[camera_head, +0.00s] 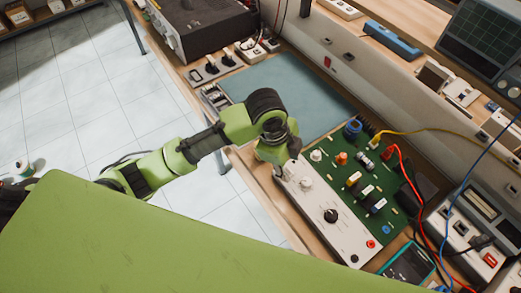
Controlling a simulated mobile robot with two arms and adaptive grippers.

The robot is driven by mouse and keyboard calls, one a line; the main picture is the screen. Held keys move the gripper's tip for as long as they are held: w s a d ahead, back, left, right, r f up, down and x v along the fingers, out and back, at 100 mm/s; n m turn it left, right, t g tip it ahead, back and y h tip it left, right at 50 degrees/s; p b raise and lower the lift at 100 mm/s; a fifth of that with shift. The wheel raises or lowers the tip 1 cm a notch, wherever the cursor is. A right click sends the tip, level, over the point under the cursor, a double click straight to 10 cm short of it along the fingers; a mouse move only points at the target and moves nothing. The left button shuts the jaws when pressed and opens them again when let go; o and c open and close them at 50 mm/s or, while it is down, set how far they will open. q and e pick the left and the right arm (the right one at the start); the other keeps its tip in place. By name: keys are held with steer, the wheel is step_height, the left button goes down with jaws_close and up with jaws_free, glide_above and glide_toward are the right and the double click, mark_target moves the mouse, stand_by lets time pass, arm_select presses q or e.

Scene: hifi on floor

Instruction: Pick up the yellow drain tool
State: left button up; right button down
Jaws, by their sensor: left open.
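I cannot make out a yellow drain tool in this view. My left arm reaches in from the left, and my left gripper (283,172) is at the left end of a white control box (322,212) on the bench. Its fingers are small and mostly hidden by the wrist; it is open, with nothing seen in it. I cannot tell if it touches the box. My right gripper is not in view.
A green circuit board (385,205) with knobs and cables lies right of the box. A blue-grey mat (300,90) lies clear behind. A yellow cable (425,132) crosses the right side.

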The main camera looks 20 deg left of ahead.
arm_select(q)
steer(key=w+a+r+m+y, duration=0.4)
steer(key=w+a+r+m, duration=0.2)
steer(key=a+r, duration=0.25)
steer(key=shift+g, duration=0.4)
steer(key=f, duration=0.2)
steer(key=a+f+p, duration=0.1)
steer(key=f, duration=0.2)
steer(key=f+p, duration=0.1)
steer(key=f, duration=0.2)
steer(key=shift+w+a+f, duration=0.1)
steer(key=shift+w+a, duration=0.1)
steer(key=shift+w, duration=0.05)
steer(key=shift+s+f+p, duration=0.1)
steer(key=shift+f+p, duration=0.45)
steer(key=shift+p, duration=0.05)
step_height(320, 180, down, 4)
steer(key=shift+s+r+p, duration=0.1)
steer(key=shift+r+p, duration=0.1)
steer(key=shift+p, duration=0.55)
steer(key=shift+f, duration=0.45)
jaws_close()
